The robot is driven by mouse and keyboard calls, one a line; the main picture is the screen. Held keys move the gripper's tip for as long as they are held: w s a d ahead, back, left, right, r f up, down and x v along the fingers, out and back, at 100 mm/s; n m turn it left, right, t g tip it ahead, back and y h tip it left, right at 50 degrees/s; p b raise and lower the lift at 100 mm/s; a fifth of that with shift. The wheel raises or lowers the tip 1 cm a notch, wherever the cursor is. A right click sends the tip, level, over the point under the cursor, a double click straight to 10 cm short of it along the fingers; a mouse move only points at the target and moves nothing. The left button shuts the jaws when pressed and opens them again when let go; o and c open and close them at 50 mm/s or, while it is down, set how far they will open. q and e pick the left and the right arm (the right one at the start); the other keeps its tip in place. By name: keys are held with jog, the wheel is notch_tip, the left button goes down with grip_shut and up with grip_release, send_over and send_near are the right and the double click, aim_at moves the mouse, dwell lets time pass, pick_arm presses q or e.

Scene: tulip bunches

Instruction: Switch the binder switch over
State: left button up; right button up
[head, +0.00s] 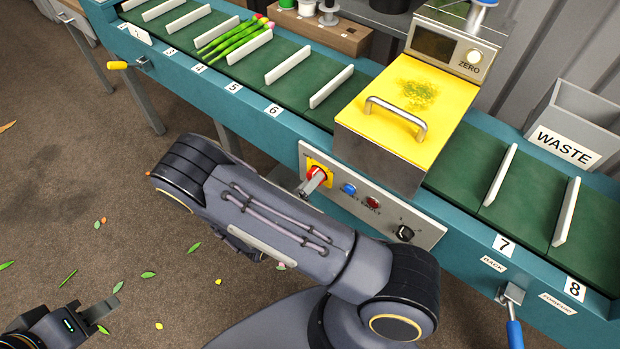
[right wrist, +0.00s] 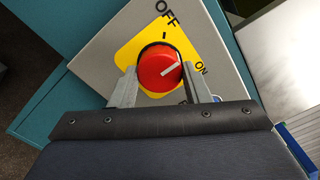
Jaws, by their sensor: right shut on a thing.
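The binder switch is a red rotary knob (right wrist: 158,68) on a yellow plate with OFF and ON labels. Its white line points to the upper right, toward the ON label rather than OFF. It also shows in the head view (head: 318,171) on the grey control panel (head: 345,195). My right gripper (right wrist: 160,88) is shut on the knob, a finger on either side; in the head view my own arm hides much of it. My left gripper (head: 98,311) is at the lower left over the floor, away from the conveyor; its opening is unclear.
A blue button (head: 349,189), a red button (head: 373,201) and a black dial (head: 404,233) sit right of the switch. The yellow-topped scale (head: 420,110) stands above. A tulip bunch (head: 235,37) lies on the green belt. A blue-handled lever (head: 514,325) is at lower right.

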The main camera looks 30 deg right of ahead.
jog(key=shift+n+p, duration=1.25)
jog(key=shift+n, duration=3.05)
jog(key=o, duration=1)
jog(key=shift+a, duration=0.1)
jog(key=v, duration=0.7)
jog(key=shift+s+a+b, duration=0.2)
jog(key=shift+a+b, duration=0.15)
jog(key=shift+b, duration=0.05)
jog(key=shift+r, duration=0.1)
